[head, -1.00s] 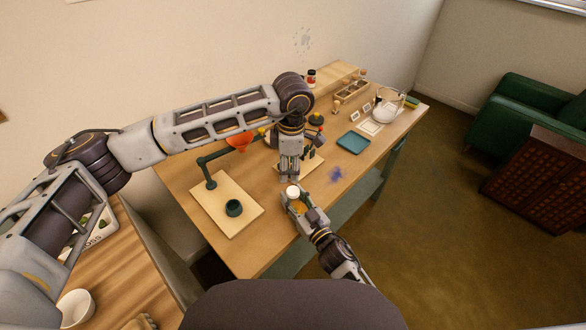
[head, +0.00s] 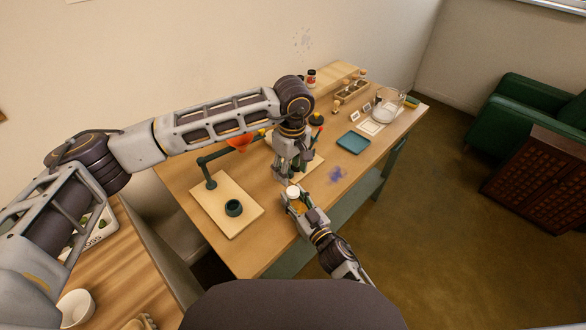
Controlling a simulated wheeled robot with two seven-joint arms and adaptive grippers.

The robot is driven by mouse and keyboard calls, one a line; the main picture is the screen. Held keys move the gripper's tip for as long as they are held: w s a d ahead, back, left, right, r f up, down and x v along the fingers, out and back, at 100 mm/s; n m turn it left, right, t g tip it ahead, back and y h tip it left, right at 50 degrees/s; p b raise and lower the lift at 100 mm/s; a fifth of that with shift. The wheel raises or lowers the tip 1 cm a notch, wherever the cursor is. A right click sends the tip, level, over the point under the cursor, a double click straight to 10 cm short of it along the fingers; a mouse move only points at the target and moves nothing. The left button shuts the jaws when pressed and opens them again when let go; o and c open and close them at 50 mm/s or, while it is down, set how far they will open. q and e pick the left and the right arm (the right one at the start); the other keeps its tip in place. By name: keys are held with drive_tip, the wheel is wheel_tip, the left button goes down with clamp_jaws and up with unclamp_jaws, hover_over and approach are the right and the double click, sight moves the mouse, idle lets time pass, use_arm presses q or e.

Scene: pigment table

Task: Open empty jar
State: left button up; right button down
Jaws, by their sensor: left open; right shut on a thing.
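A small jar with a white lid (head: 293,191) stands upright near the front edge of the table, and amber shows lower down between the fingers. My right gripper (head: 297,203) is shut on this jar from the front right. My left gripper (head: 290,176) is open and points down just above and behind the white lid. I cannot tell whether its fingertips touch the lid. The jar's contents are hidden.
A board (head: 226,208) with a green stand, an orange funnel (head: 240,143) and a dark green cup (head: 234,208) is at left. A teal tray (head: 354,144) and blue powder (head: 337,174) lie right. A glass bowl (head: 385,112) is farther back.

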sight(293, 190)
use_arm(q)
drive_tip(key=m, duration=0.5)
drive_tip(key=shift+d, duration=0.15)
drive_tip(key=m, duration=0.3)
drive_tip(key=shift+s+d+m, duration=0.1)
drive_tip(key=shift+m, duration=0.3)
drive_tip(key=m, duration=0.4)
drive_tip(key=shift+m, duration=0.3)
drive_tip(key=shift+d+m, duration=0.1)
drive_tip(key=shift+m, duration=2.2)
drive_tip(key=shift+f, duration=0.15)
drive_tip(key=shift+f, duration=3.9)
